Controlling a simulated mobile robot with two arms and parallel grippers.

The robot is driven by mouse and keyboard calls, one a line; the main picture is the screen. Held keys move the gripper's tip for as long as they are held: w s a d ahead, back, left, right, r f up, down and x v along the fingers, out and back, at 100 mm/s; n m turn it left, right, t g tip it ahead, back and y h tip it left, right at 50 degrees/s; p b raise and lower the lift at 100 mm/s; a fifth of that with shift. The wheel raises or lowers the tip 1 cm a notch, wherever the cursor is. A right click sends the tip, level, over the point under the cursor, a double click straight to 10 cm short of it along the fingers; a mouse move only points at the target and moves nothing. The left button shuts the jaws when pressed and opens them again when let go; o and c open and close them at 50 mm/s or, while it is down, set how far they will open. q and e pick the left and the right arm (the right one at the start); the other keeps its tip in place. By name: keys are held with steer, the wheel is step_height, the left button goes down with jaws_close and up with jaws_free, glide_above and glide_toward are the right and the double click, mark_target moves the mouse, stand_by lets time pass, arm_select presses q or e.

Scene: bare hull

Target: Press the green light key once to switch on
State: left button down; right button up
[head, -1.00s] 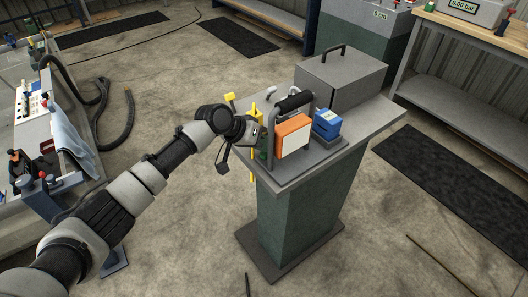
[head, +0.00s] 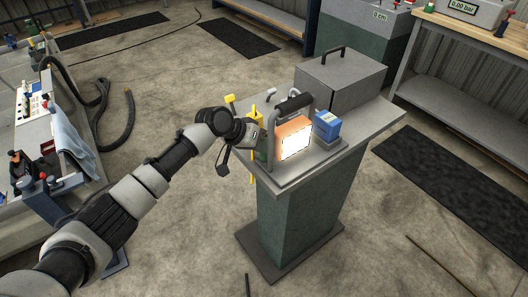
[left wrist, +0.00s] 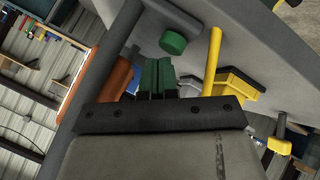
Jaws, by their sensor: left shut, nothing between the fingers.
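The orange lamp (head: 292,132) stands on the grey pedestal top inside a dark tubular frame, and its front panel (head: 296,143) glows white. A narrow gap seems to lie between fingertips and key, but I cannot tell for sure. In the head view my left gripper (head: 253,136) is at the left side of the lamp, its tips largely hidden. My right gripper is not in view.
A yellow-handled part (head: 256,118) is close beside my left gripper, and a yellow bar (left wrist: 213,58) shows in the wrist view. A blue box (head: 327,125) and a grey case (head: 341,80) stand on the pedestal.

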arm_select(q)
step_height(320, 180, up, 6)
steer(key=p, duration=0.5)
steer(key=shift+r, duration=0.1)
stand_by(0.4)
steer(key=shift+a, duration=0.1)
